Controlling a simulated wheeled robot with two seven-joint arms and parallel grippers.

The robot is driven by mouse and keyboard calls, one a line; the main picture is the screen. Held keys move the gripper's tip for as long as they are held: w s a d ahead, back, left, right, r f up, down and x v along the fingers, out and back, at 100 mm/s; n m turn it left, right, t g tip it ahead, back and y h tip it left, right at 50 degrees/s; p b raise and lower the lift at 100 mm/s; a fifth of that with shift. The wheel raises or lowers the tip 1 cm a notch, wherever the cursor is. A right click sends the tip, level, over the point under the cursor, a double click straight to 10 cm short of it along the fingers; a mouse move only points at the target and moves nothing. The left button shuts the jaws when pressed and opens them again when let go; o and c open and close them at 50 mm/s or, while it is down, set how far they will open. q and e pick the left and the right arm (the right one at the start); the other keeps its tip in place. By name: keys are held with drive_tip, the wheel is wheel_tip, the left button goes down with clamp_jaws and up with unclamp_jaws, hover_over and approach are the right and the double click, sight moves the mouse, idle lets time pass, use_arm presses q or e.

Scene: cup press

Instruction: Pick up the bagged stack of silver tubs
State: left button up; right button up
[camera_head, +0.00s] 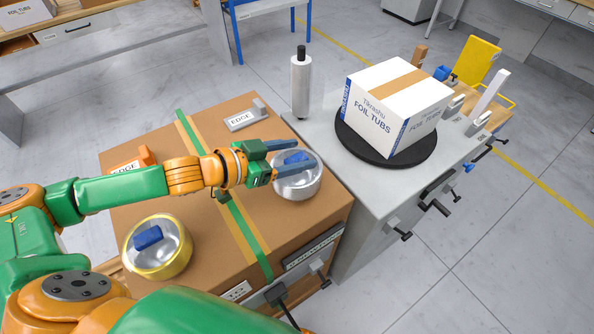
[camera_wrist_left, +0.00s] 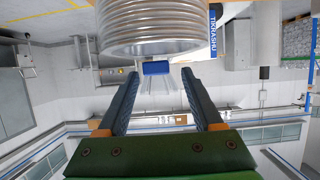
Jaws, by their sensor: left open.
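The bagged stack of silver tubs (camera_head: 298,186) stands upright at the right side of the brown box top. A blue clip (camera_head: 295,157) closes the bag on top. In the left wrist view the ribbed silver stack (camera_wrist_left: 155,28) fills the top, with the blue clip (camera_wrist_left: 157,67) below it. My left gripper (camera_head: 305,153) is open over the stack, with one finger on each side of the clip. In the left wrist view both fingers of the gripper (camera_wrist_left: 160,74) show apart from the clip. My right gripper is not in view.
A bagged gold stack (camera_head: 160,262) with a blue clip stands at the front left. A green strap (camera_head: 237,215) crosses the brown top. The grey bench on the right holds a foil tubs box (camera_head: 390,100) on a black turntable (camera_head: 420,152) and a white roll (camera_head: 301,85).

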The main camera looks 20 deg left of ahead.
sight(308, 154)
use_arm(q)
drive_tip(key=x, duration=0.3)
drive_tip(key=shift+w+d+f, duration=0.15)
drive_tip(key=shift+d+f, duration=0.1)
drive_tip(key=shift+f, duration=0.05)
clamp_jaws()
idle(1.1)
